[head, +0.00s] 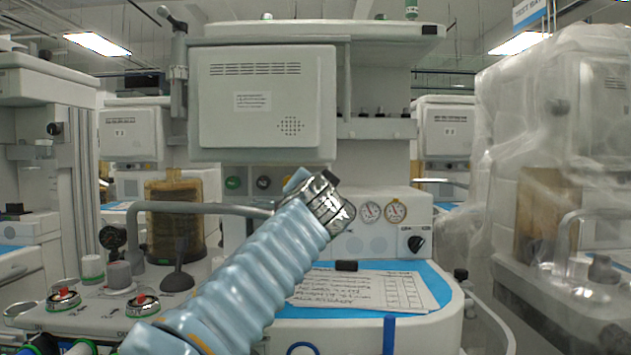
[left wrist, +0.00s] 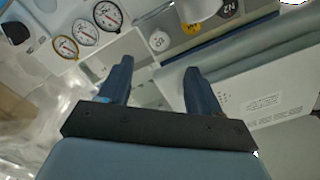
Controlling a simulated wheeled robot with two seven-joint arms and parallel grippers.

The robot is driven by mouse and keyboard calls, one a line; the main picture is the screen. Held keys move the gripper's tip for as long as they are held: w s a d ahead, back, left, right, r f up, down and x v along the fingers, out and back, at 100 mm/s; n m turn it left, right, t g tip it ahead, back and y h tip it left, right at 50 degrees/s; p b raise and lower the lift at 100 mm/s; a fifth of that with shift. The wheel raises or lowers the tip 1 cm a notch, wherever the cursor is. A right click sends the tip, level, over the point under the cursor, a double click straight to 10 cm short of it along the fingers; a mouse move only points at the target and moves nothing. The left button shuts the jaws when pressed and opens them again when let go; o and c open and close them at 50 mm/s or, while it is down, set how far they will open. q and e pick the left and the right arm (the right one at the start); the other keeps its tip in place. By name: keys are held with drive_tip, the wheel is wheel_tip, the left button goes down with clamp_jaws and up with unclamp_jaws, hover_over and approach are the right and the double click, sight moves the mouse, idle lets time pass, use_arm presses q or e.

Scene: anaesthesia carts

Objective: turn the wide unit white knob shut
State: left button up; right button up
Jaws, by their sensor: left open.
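My left gripper (head: 322,196) reaches up from the lower front to the wide unit's panel, in front of the area right of the green and black knobs. In the left wrist view the two dark blue fingers of my left gripper (left wrist: 157,72) stand apart with nothing between them. A small round white knob (left wrist: 159,41) is beyond the fingertips on the panel, roughly in line with the gap and apart from both fingers. In the head view my arm and gripper hide that part of the panel. My right gripper is not in view.
A green knob (head: 233,183) and black knob (head: 263,183) are left of my gripper. Gauges (head: 396,211) are right of it. A monitor (head: 262,100) hangs above. A paper (head: 365,290) lies on the blue worktop. A grey pipe (head: 200,207) crosses at left.

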use_arm(q)
drive_tip(key=w+p, duration=0.6)
drive_tip(key=w, duration=0.4)
drive_tip(key=shift+w, duration=0.2)
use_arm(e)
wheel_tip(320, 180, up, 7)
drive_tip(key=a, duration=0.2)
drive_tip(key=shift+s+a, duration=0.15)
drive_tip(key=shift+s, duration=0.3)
use_arm(q)
drive_tip(key=shift+c, duration=0.3)
drive_tip(key=c, duration=1)
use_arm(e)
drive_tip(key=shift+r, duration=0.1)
